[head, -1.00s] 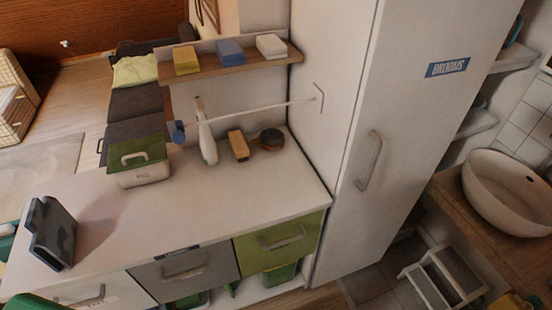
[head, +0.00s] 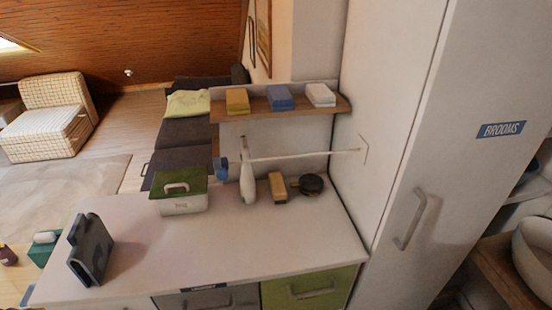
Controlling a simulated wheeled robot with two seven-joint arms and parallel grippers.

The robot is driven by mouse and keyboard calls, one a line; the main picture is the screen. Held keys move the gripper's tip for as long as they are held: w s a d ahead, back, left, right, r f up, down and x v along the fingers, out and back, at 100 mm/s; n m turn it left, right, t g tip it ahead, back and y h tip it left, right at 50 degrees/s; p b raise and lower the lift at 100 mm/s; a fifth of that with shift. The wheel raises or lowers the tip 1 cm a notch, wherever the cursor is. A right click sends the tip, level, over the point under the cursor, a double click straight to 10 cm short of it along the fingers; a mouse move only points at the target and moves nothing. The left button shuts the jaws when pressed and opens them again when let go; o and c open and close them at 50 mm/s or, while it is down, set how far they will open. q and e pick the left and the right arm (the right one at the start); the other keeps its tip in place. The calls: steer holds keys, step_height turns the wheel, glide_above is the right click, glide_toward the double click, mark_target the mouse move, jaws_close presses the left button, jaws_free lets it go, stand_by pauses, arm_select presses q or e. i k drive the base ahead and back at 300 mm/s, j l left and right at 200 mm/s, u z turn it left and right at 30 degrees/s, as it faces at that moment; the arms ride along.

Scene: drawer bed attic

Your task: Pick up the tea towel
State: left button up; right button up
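No cloth in the head view is clearly marked as the tea towel. A pale yellow-green cloth (head: 188,103) lies on the dark sofa behind the counter. A yellow block-like folded item (head: 237,101), a blue one (head: 280,97) and a white one (head: 321,95) sit in a row on the wall shelf. A dark grey folded-looking item (head: 91,250) stands upright at the counter's left end; I cannot tell if it is cloth. Neither of my grippers is in view.
The white counter (head: 200,245) holds a green-lidded box (head: 181,192), a white spray-like bottle (head: 247,175), a yellow sponge-like block (head: 278,187) and a dark round brush-like item (head: 311,185). A tall white cabinet (head: 420,130) labelled BROOMS blocks the right. The counter's front middle is clear.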

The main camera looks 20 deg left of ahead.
mark_target(92, 244)
steer(key=k+l+u, duration=0.1)
steer(key=u, duration=1.95)
steer(key=z, duration=1.35)
steer(key=u, duration=1.35)
